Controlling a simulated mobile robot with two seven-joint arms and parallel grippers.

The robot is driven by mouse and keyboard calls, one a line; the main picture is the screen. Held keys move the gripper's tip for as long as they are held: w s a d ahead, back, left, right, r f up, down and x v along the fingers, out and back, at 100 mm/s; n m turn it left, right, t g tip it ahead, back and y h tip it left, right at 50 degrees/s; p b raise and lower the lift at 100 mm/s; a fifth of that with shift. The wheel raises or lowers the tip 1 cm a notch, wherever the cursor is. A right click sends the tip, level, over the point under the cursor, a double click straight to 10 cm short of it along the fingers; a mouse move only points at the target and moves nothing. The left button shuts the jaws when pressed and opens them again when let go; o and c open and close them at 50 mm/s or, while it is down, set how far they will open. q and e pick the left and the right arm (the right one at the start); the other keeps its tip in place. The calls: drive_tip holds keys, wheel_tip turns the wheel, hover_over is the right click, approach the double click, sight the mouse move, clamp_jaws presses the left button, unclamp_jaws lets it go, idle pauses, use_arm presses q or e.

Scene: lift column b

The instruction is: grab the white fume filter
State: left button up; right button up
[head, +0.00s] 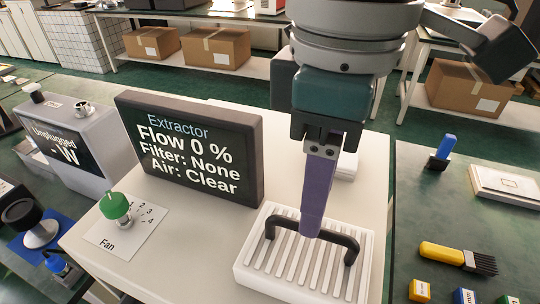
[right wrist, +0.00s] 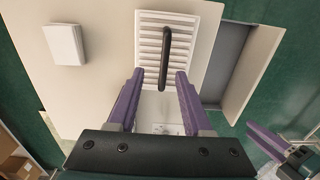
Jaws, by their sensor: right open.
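The white fume filter (head: 251,262) is a ribbed white block with a black bar handle (head: 353,244), lying on the pale extractor top. It also shows in the right wrist view (right wrist: 148,27), with its handle running lengthwise in the picture. My right gripper (head: 311,232) points down over the filter. In the right wrist view its two purple fingers (right wrist: 160,74) are apart, one on each side of the handle's line, with nothing held. I cannot tell their height above the handle. Part of my left gripper (right wrist: 272,143) shows at the right edge of the right wrist view.
The extractor display (head: 190,150) reads "Flow 0 %, Filter: None, Air: Clear". A green fan knob (head: 115,206) stands left of the filter. A plain white block (right wrist: 65,45) lies behind it. A grey recess (right wrist: 216,55) opens beside it. A yellow-handled brush (head: 443,254) lies on the right bench.

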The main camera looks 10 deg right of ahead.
sight(308, 248)
drive_tip(key=f, duration=0.5)
drive_tip(key=shift+s+a+f, duration=0.1)
drive_tip(key=shift+s+f, duration=0.15)
drive_tip(key=shift+s, duration=0.05)
clamp_jaws()
drive_tip(key=shift+r, duration=0.1)
idle(1.0)
